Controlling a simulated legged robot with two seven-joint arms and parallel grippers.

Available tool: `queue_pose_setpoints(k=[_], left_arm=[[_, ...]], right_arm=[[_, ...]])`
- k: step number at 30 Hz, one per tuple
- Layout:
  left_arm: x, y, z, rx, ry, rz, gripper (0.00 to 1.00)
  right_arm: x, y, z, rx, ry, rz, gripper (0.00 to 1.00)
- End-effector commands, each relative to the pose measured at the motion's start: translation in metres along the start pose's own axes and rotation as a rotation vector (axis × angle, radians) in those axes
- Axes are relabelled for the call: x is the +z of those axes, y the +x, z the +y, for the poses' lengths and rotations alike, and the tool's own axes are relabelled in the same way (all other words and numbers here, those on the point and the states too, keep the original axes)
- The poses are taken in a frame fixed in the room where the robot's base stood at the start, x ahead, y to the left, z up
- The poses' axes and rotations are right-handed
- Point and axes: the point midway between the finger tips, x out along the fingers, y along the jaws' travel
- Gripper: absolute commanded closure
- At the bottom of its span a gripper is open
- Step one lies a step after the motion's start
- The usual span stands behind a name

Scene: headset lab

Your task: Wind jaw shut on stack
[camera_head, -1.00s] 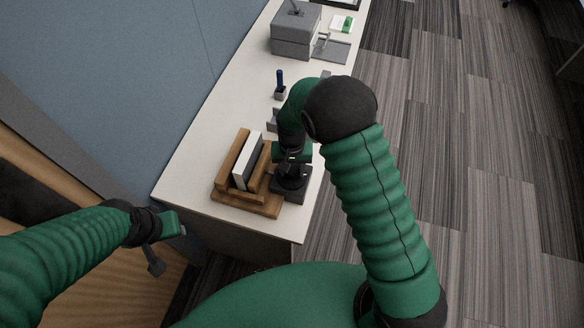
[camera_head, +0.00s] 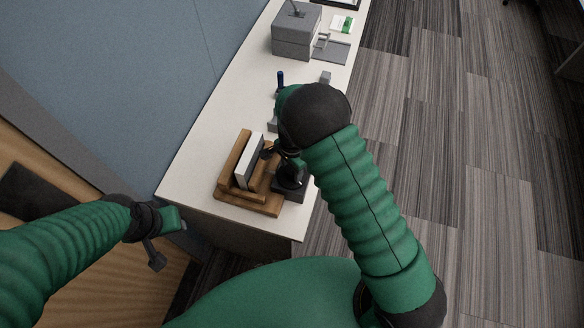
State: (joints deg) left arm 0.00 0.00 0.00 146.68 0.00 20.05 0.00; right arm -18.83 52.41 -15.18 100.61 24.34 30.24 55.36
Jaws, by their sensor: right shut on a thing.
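A wooden vise-like fixture (camera_head: 232,193) stands near the front end of the white table, with wooden jaws on both sides. A white and grey stack (camera_head: 250,161) stands upright between the jaws. My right gripper (camera_head: 277,158) is at the right side of the fixture, shut on a dark part that looks like its handle; my arm and wrist hide much of it. A dark block (camera_head: 290,190) sits at the fixture's right end. My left gripper (camera_head: 163,240) hangs off the table's left front corner, apart from everything; its finger opening is unclear.
The white table (camera_head: 215,125) runs away to the back. A blue partition (camera_head: 120,70) borders the left.

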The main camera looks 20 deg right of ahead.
Motion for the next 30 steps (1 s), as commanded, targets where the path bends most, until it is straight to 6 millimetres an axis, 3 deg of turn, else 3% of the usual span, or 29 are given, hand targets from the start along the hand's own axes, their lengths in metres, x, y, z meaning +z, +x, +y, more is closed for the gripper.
queue_pose_setpoints(k=[9,23,24,29,30], left_arm=[[-0.0011,-0.0047,0.0000,0.000,0.000,0.000,0.64],[-0.0012,-0.0049,0.0000,0.000,0.000,0.000,0.64],[-0.0012,-0.0049,0.0000,0.000,0.000,0.000,0.64],[-0.0012,-0.0049,0.0000,0.000,0.000,0.000,0.64],[-0.0012,-0.0048,0.0000,0.000,0.000,0.000,0.64]], right_arm=[[-0.0022,-0.0020,-0.0028,-0.009,0.106,0.004,0.98],[-0.0023,-0.0017,-0.0028,-0.009,0.119,0.004,0.98],[-0.0023,-0.0017,-0.0027,-0.008,0.119,0.004,0.56],[-0.0016,-0.0013,-0.0018,-0.006,0.118,0.003,0.36],[-0.0013,-0.0012,-0.0014,-0.005,0.118,0.002,0.36]])
